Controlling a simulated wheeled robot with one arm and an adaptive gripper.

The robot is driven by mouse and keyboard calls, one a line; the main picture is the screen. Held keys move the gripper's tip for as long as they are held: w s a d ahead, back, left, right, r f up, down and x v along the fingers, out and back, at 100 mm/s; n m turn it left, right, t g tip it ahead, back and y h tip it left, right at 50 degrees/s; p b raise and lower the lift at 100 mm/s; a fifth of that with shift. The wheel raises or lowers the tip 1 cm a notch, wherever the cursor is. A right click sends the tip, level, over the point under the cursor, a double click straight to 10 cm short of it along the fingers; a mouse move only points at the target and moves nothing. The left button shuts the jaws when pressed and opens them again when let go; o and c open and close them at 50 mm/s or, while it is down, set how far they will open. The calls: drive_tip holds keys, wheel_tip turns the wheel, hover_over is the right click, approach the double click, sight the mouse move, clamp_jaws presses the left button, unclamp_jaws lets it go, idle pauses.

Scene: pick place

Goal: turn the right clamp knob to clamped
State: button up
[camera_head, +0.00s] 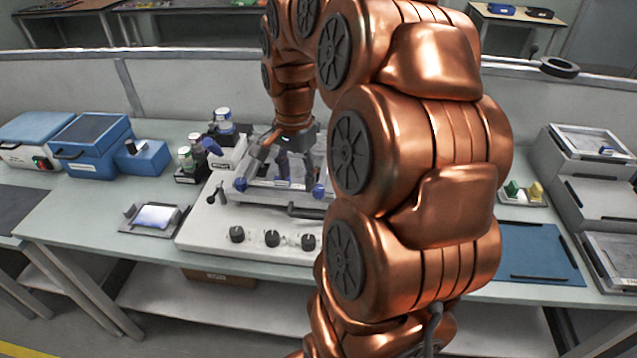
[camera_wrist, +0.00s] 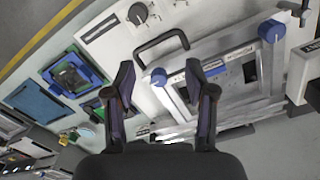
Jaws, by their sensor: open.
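The right clamp knob is blue and sits at the near right corner of the clamp frame (camera_head: 275,190), in the head view (camera_head: 318,191) and the wrist view (camera_wrist: 158,77). The left clamp knob, also blue, is at the frame's other near corner (camera_head: 240,184) and at upper right in the wrist view (camera_wrist: 271,30). My gripper (camera_wrist: 158,70) is open and empty. In the wrist view its fingertips appear on either side of the right knob, with gaps to both; the height between them is unclear. In the head view my gripper is over the frame, partly hidden.
A black handle (camera_wrist: 160,45) stands close to the right knob. Several black dials (camera_head: 272,238) line the white base's (camera_head: 200,237) front. Bottles (camera_head: 186,158) and blue boxes (camera_head: 92,145) stand left. My arm hides much of the bench's middle right; a blue mat (camera_head: 540,252) lies beyond it.

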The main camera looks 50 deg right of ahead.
sight(319, 188)
drive_tip(key=d+m, duration=0.2)
drive_tip(key=d, duration=0.1)
drive_tip(key=d+m, duration=0.1)
drive_tip(key=d, duration=0.3)
drive_tip(key=shift+w+f+m, duration=0.1)
drive_tip(key=shift+w+m, duration=0.1)
drive_tip(key=shift+m, duration=0.2)
drive_tip(key=shift+d+f+p, duration=0.1)
drive_tip(key=shift+f+p, duration=1)
drive_tip(key=shift+f, duration=2.7)
clamp_jaws()
